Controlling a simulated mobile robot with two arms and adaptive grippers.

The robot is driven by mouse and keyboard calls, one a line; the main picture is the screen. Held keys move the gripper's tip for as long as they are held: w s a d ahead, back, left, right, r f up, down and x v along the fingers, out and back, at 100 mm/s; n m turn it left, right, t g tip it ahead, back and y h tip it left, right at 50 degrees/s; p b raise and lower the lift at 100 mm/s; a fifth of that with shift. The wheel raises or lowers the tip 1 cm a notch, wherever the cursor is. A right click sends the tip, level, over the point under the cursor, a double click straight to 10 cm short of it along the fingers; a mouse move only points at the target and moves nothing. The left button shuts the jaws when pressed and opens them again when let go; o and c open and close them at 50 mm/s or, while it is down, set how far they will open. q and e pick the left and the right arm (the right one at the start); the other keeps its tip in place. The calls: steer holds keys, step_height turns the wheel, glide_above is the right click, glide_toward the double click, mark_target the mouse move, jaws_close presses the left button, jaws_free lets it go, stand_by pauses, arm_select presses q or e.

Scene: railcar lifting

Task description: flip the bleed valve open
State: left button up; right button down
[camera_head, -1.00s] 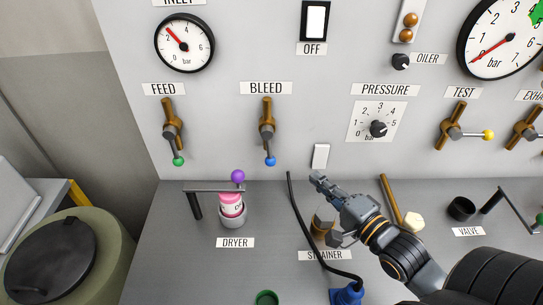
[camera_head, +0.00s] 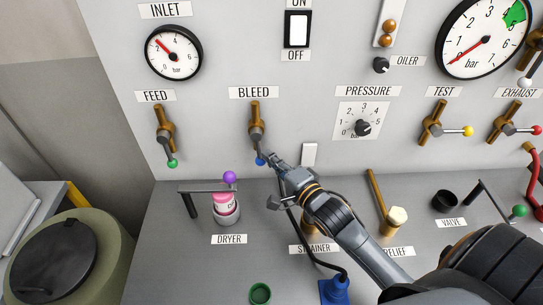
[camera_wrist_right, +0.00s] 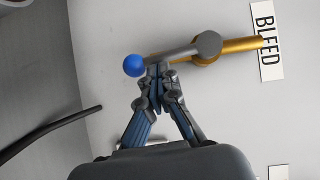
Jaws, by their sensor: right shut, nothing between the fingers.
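The bleed valve (camera_head: 256,124) is on the panel under its BLEED label. It has a brass body and a grey lever that hangs down to a blue ball knob (camera_head: 260,161). In the right wrist view the blue knob (camera_wrist_right: 134,65) is at the lever's end, and the brass body (camera_wrist_right: 238,45) lies toward the label. My right gripper (camera_head: 270,160) is shut and empty, with its tips just right of the lever's lower end. In the right wrist view its fingertips (camera_wrist_right: 156,73) are at the lever close to the knob; whether they touch cannot be told. My left gripper is not in view.
The feed valve (camera_head: 162,130) hangs to the left, with a green knob. The dryer (camera_head: 226,208), with a purple-knobbed arm above it, stands below. A white switch plate (camera_head: 309,153) is to the right. A black hose (camera_wrist_right: 50,132) shows in the wrist view.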

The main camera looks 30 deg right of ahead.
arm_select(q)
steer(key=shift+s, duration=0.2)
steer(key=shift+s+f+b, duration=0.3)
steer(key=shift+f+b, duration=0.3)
arm_select(e)
steer(key=shift+w+a+f+m+t, duration=0.15)
steer(key=shift+w+a+m+t, duration=0.2)
steer(key=shift+a+m, duration=0.25)
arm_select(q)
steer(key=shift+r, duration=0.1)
